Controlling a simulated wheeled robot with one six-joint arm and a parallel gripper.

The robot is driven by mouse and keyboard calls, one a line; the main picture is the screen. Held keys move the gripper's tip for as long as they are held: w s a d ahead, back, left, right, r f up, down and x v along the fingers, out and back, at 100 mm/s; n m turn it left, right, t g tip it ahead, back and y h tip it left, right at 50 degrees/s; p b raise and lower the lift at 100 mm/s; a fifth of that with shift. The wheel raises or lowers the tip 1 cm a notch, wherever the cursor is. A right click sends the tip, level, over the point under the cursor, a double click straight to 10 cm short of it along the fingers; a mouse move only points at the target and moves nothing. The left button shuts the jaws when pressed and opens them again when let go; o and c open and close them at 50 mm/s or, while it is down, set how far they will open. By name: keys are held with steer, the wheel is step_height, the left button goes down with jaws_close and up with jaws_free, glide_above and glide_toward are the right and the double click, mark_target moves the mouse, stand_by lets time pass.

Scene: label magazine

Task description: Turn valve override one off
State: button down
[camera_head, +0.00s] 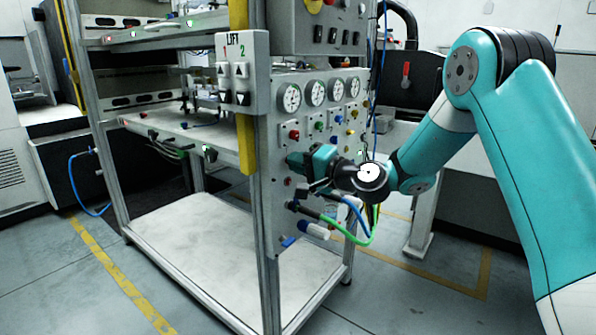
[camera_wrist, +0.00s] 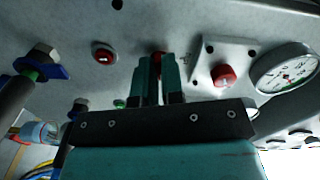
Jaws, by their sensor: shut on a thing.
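My gripper (camera_wrist: 158,72) reaches the upright grey control panel (camera_head: 280,215). In the wrist view its two teal fingers are close together, shut on a small red valve override (camera_wrist: 158,52). Only a sliver of this red part shows between the fingertips, so its turn position cannot be told. In the head view my gripper (camera_head: 298,161) hides it, just below a row of coloured knobs. A red knob (camera_wrist: 222,75) on a square pale plate sits to the right of the fingers in the wrist view, apart from them.
Gauges (camera_head: 291,97) line the panel above the knobs. In the wrist view a red button (camera_wrist: 103,53) and a hose fitting with a blue collar (camera_wrist: 44,70) lie left of the fingers. Blue and green hoses (camera_head: 357,237) hang below my gripper. The lift switch box (camera_head: 257,50) juts out upper left.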

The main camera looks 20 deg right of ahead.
steer(key=shift+f+n+b, duration=0.1)
steer(key=shift+n+b, duration=7.4)
steer(key=shift+b, duration=1.1)
steer(key=c, duration=1.2)
jaws_free()
steer(key=shift+c, duration=0.2)
steer(key=p+v, duration=0.1)
steer(key=v, duration=1.6)
steer(key=shift+s+d+p, duration=0.15)
steer(key=shift+p, duration=0.15)
